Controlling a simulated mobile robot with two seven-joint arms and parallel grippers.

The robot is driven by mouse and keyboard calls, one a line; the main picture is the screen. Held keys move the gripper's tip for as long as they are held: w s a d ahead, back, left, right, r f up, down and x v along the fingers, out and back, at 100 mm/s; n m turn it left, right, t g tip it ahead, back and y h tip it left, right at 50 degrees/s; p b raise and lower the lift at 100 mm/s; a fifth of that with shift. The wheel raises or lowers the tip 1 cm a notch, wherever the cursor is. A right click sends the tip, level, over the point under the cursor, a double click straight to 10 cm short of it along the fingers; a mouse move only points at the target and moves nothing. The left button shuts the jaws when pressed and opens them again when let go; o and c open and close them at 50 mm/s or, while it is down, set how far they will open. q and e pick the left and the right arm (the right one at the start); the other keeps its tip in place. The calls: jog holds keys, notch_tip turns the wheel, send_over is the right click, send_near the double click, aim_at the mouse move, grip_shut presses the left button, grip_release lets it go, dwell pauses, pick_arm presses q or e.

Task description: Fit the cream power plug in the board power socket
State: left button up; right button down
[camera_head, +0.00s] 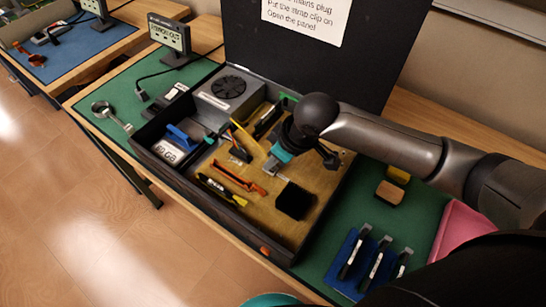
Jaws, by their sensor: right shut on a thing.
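My right gripper (276,163) reaches in from the right and hangs low over the tan board (262,218) inside the open black case. Its teal fingers are shut on a small pale piece (269,170), which looks like the cream power plug, though it is mostly hidden. I cannot tell whether the piece touches the board. The board power socket cannot be made out; the gripper may cover it.
The case (171,184) has raised walls and holds a grey fan unit (228,87), a blue-handled piece (182,138) and a black block (295,200). A blue mat (344,283) with several black tools, and a tan block (390,192), lie to the right. A small display (169,34) stands behind left.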

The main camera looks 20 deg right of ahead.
jog(key=shift+f, duration=0.5)
jog(key=c, duration=0.8)
grip_release()
jog(key=shift+s, duration=0.1)
jog(key=c, duration=0.5)
jog(key=shift+o, duration=1.3)
jog(key=shift+f, duration=0.1)
jog(key=shift+r+p, duration=0.75)
jog(key=shift+p, duration=0.2)
